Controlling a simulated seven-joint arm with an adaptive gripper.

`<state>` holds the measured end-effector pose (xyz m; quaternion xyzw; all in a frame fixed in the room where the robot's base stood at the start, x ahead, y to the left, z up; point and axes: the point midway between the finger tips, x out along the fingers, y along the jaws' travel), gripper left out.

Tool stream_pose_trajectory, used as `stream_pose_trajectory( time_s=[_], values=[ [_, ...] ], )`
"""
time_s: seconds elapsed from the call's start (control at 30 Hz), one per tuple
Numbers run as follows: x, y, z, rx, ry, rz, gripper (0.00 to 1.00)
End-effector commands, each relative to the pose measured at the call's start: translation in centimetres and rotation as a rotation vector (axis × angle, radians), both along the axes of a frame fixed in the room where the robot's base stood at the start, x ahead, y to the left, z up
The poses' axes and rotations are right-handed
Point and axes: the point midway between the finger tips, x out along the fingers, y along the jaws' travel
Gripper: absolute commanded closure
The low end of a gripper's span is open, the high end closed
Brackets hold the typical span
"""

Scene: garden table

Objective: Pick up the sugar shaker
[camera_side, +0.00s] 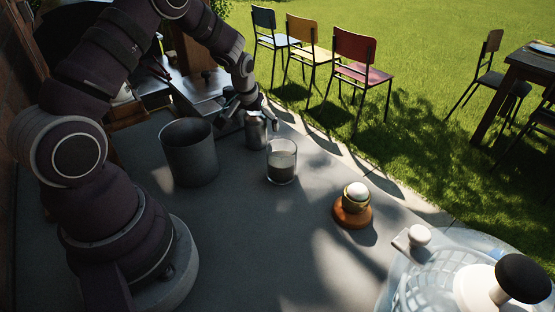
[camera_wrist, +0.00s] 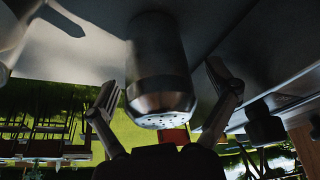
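The sugar shaker (camera_side: 256,133) is a grey metal cylinder standing upright on the grey table (camera_side: 250,240). My gripper (camera_side: 247,108) is at its top in the side view and partly hides it. In the wrist view the shaker (camera_wrist: 158,60) appears upside down, with its holed lid facing my palm. The two fingers of my gripper (camera_wrist: 162,76) are spread, one on each side of the shaker. A gap shows between each finger and the shaker, so the gripper is open and holds nothing.
A large grey pot (camera_side: 189,155) stands close left of the shaker. A glass (camera_side: 281,162) with grainy contents stands close to its right. An egg in a cup (camera_side: 353,200) on a wooden base and a clear tub (camera_side: 400,285) are farther right. A metal grill shelf (camera_side: 195,95) is behind.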

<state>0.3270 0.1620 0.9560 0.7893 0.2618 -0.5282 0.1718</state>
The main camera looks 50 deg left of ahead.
Motion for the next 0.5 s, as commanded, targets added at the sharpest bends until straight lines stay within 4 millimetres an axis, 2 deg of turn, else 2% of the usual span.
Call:
stream_pose_trajectory(
  time_s=[0.07,0.5],
  values=[
    [-0.01,0.0,0.02,0.0,0.0,0.0,0.24],
    [-0.02,-0.01,0.02,-0.001,0.001,0.0,0.81]
  ],
)
